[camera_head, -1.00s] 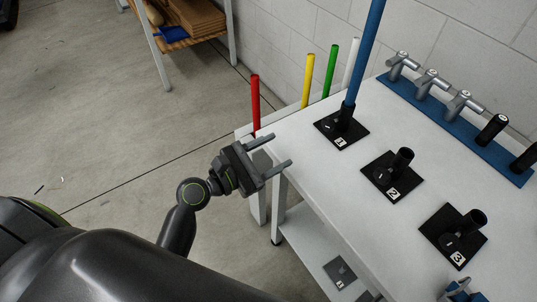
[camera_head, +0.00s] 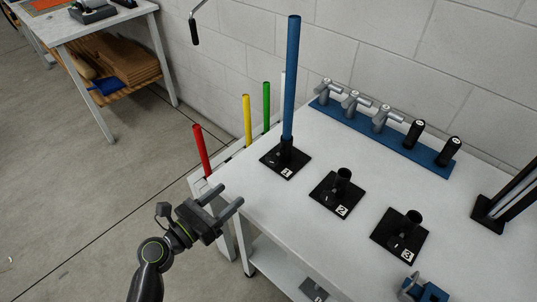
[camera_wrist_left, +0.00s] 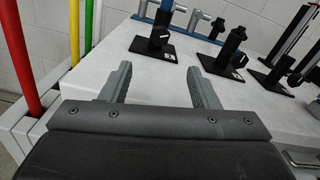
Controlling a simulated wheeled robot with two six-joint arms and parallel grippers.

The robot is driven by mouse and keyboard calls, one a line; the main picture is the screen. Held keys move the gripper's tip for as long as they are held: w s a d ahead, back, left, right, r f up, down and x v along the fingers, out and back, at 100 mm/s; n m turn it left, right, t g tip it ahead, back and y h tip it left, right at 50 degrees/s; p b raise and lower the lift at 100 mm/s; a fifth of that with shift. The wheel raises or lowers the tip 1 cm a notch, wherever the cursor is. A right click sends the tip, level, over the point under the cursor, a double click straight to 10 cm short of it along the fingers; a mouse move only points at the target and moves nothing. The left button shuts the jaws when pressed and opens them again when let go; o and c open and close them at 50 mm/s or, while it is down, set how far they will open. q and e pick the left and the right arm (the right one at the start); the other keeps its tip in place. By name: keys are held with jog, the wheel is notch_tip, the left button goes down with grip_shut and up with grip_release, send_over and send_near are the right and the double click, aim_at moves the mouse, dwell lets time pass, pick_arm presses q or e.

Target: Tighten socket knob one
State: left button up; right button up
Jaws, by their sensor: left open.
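Socket one (camera_head: 286,157) is a black square base with a short upright socket and a label "1", near the table's left corner. A tall blue pole (camera_head: 291,80) stands upright in it. Its knob is small and dark, hard to make out in the head view; a knob (camera_wrist_left: 160,38) shows on the base in the left wrist view. My left gripper (camera_head: 228,202) is open and empty beside the table's left edge, apart from the socket. In the left wrist view its two fingers (camera_wrist_left: 158,85) point toward socket one. My right gripper is not in view.
Socket two (camera_head: 338,194) and socket three (camera_head: 401,235) stand empty to the right. A blue rack (camera_head: 430,152) with several tools lies along the back. Red (camera_head: 202,150), yellow (camera_head: 247,122) and green (camera_head: 266,105) poles stand beyond the left edge.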

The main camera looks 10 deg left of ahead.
aim_at(270, 162)
pick_arm(q)
jog(key=p+x, duration=0.1)
jog(key=x, duration=1.6)
jog(key=shift+f, duration=0.1)
jog(key=shift+c, duration=0.4)
jog(key=c, duration=0.9)
jog(key=m+b, duration=0.1)
jog(key=m, duration=0.3)
jog(key=shift+f, duration=0.1)
jog(key=shift+m+b, duration=0.5)
jog(key=shift+m, duration=1)
